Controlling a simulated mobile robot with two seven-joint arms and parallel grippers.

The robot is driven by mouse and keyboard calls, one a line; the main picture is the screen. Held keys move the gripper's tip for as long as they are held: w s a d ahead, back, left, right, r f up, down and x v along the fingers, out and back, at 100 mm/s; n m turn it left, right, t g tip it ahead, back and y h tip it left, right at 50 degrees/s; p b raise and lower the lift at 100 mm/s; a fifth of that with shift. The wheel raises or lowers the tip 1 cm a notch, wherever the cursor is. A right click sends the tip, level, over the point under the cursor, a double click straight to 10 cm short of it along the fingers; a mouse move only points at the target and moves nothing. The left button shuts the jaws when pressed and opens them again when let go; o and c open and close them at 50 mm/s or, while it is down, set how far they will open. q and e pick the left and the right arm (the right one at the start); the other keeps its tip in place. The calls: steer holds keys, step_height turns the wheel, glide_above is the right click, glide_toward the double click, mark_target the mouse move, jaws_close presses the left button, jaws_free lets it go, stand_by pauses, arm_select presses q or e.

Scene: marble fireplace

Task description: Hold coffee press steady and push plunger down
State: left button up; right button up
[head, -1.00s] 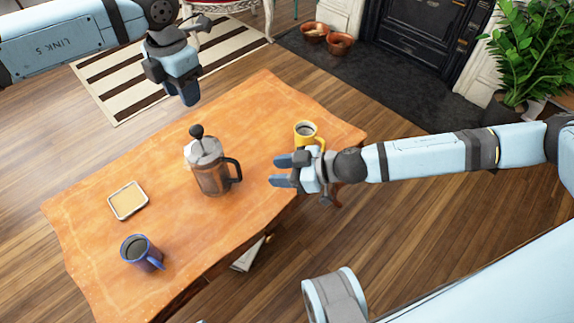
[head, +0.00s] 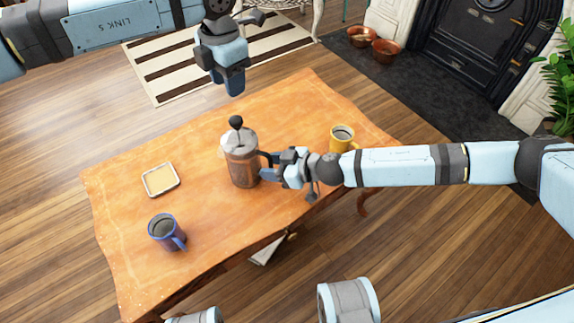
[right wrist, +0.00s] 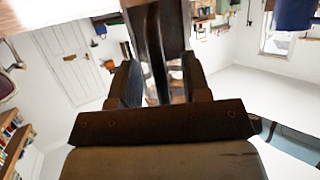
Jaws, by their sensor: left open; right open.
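The coffee press (head: 242,163) stands upright on the wooden table (head: 215,220). It has a dark glass body, a silver lid and a black plunger knob (head: 236,122), which stands raised above the lid on its rod. My right gripper (head: 267,167) is open at the right side of the press, at its handle. In the right wrist view the dark handle (right wrist: 156,45) runs between the two spread fingers (right wrist: 160,85), with a gap on each side. My left gripper (head: 236,88) is open and empty, pointing down just above and behind the knob.
A yellow mug (head: 343,138) stands behind my right forearm. A blue mug (head: 166,232) with dark liquid and a small square dish (head: 160,180) stand on the left part of the table. The table is clear directly around the press.

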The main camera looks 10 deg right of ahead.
steer(key=shift+w+a+f, duration=0.2)
steer(key=shift+a, duration=0.1)
steer(key=shift+c, duration=0.2)
jaws_close()
arm_select(q)
steer(key=shift+d, duration=0.1)
steer(key=c, duration=0.6)
steer(key=shift+r+m, duration=0.15)
steer(key=shift+m, duration=0.35)
jaws_close()
steer(key=shift+m, duration=0.4)
steer(key=shift+f, duration=3.1)
